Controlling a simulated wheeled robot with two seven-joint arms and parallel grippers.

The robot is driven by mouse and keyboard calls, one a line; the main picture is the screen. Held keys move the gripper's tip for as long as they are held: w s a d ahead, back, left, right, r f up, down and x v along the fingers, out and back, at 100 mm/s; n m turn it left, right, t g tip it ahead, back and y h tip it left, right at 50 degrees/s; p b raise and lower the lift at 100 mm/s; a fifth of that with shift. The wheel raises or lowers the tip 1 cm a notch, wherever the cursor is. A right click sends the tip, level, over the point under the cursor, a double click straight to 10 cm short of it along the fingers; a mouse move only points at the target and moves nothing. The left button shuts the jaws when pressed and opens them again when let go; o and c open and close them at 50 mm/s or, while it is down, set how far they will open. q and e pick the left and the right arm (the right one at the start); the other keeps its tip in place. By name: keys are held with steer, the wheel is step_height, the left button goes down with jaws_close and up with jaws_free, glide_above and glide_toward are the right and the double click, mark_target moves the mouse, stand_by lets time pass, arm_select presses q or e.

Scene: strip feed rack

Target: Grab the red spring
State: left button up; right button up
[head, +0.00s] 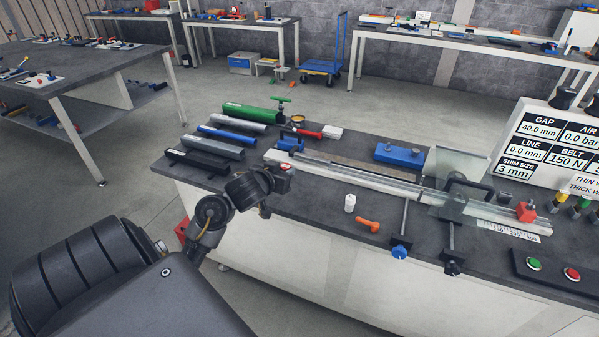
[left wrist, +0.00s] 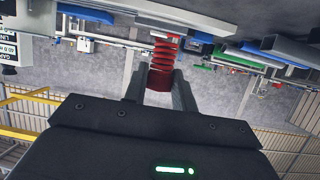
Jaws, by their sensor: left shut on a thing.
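The red spring (left wrist: 164,52) stands out between the two fingers of my left gripper (left wrist: 160,84) in the left wrist view. The fingers are shut on its red lower end, and its coils point away from the gripper. In the head view my left gripper (head: 284,178) is at the near left end of the rail on the workbench, and only a small bit of red (head: 286,166) shows there. The gripper hides most of the spring in that view. My right gripper is not in view.
The rail (head: 370,183) runs along the workbench (head: 322,212). A white cylinder (head: 350,203) and an orange piece (head: 368,225) lie in front of it. Green, grey, blue and black profiles (head: 221,140) lie at the left end. A blue block (head: 399,155) sits behind the rail.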

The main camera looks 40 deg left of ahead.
arm_select(q)
steer(key=s+a+r+p, duration=0.1)
steer(key=s+a+r, duration=0.2)
steer(key=s, duration=0.3)
steer(key=shift+p, duration=0.3)
